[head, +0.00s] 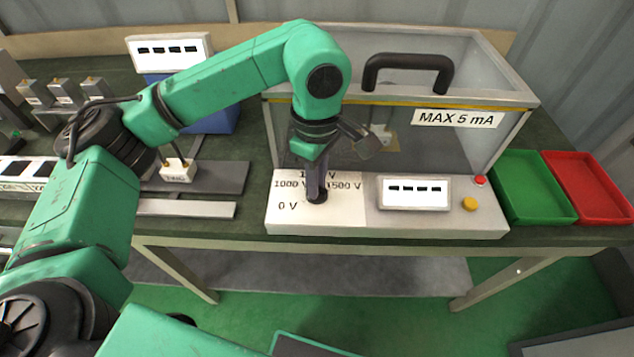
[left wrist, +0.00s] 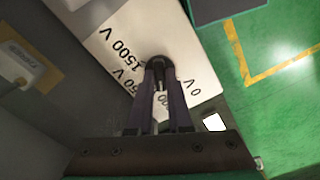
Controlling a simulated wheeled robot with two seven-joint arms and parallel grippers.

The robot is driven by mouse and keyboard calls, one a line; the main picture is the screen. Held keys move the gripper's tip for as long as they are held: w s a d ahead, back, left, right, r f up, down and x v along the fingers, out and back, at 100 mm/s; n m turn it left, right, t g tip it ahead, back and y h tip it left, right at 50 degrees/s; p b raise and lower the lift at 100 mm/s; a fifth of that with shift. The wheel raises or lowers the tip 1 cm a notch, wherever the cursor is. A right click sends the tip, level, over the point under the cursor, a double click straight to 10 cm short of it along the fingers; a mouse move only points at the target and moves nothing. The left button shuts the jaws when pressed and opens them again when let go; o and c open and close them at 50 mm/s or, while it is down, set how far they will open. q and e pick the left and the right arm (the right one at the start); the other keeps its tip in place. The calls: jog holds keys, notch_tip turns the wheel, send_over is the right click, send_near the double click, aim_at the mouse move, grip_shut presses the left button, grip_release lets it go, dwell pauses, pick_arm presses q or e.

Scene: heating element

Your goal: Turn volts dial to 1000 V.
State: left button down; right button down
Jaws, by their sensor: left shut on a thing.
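The black volts dial (head: 318,196) sits on the white front panel (head: 290,218) of the heating unit. Labels around it read 0 V, 1000 V and 1500 V, with another label partly hidden behind the gripper. My left gripper (head: 316,186) points down onto the dial and is shut on it. In the left wrist view the two fingers (left wrist: 160,80) close around the dial (left wrist: 157,63), with 1500 V on one side and 0 V on the other. Which mark the dial points at is hidden by the fingers. My right gripper is not in view.
A glass-sided case (head: 400,130) with a black handle (head: 408,70) and a MAX 5 mA label stands behind the panel. A display (head: 413,194), red button (head: 480,181) and yellow button (head: 470,204) lie right of the dial. Green (head: 530,212) and red (head: 607,215) trays sit further right.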

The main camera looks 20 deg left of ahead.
pick_arm(q)
jog(key=shift+w+r, duration=0.1)
jog(key=shift+r, duration=0.1)
jog(key=c, duration=0.8)
grip_release()
jog(key=shift+f, duration=0.1)
jog(key=shift+c, duration=0.2)
jog(key=shift+r, duration=0.45)
notch_tip(320, 180, up, 14)
jog(key=p, duration=0.2)
jog(key=shift+f, duration=0.15)
